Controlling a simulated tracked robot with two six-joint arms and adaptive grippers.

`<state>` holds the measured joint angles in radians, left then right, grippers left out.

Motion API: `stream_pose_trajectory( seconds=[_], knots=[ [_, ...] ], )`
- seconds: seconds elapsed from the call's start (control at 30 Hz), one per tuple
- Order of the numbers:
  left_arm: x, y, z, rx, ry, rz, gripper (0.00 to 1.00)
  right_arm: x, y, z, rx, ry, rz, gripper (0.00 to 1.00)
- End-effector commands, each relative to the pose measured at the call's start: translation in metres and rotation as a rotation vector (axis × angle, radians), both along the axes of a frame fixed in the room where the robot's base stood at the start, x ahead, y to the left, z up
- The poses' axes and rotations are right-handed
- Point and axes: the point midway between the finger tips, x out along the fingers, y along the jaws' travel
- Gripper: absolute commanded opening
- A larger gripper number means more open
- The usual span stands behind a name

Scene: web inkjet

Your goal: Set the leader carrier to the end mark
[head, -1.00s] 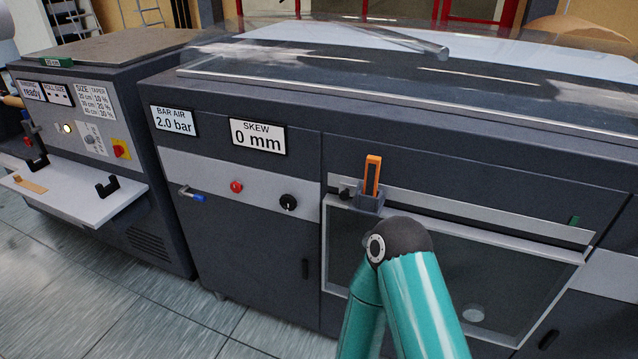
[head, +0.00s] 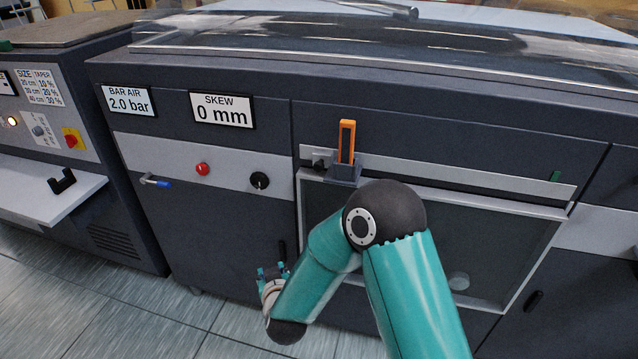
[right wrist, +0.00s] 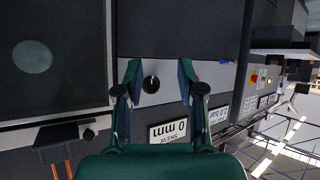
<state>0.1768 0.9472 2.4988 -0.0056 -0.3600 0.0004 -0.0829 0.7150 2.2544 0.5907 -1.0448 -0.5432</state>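The leader carrier is a grey block (head: 344,171) with an upright orange handle (head: 347,141), at the left end of a pale rail (head: 450,173). A green mark (head: 555,176) sits near the rail's right end. In the right wrist view, which is upside down, the block (right wrist: 62,134) and part of the orange handle (right wrist: 58,160) show at the lower left. My right gripper (head: 272,271) is left of and below the carrier, apart from it. Its fingers (right wrist: 159,75) are spread and empty, with the panel beyond them. My left gripper is out of view.
A black knob (head: 259,180), a red button (head: 202,169) and a blue-tipped lever (head: 163,184) are on the panel left of the carrier. A framed dark window (head: 500,230) lies below the rail. The SKEW sign (head: 223,110) reads 0 mm.

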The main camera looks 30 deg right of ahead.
Motion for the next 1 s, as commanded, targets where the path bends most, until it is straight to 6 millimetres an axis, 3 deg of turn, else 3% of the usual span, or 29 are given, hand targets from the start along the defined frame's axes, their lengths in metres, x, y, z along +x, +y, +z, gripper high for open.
stream_pose_trajectory(
  seconds=[0.03, 0.1, 0.2, 0.3, 0.4, 0.57, 1.0],
  knots=[
    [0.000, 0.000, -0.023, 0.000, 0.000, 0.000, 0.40, 0.017, -0.014, 0.028, -0.091, -0.117, -0.075, 0.39],
    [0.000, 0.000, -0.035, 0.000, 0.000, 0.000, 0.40, 0.023, -0.034, 0.073, -0.210, -0.223, -0.192, 0.39],
    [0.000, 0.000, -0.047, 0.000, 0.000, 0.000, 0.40, 0.015, -0.055, 0.122, -0.332, -0.303, -0.344, 0.39],
    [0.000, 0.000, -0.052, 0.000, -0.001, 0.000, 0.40, 0.004, -0.067, 0.150, -0.403, -0.329, -0.448, 0.39],
    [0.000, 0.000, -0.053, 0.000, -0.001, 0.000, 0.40, -0.001, -0.074, 0.162, -0.432, -0.334, -0.494, 0.39],
    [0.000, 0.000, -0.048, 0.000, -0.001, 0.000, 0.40, 0.008, -0.088, 0.165, -0.439, -0.333, -0.503, 0.39],
    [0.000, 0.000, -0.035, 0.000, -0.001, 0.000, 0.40, 0.067, -0.156, 0.164, -0.437, -0.331, -0.501, 0.39]
  ],
)
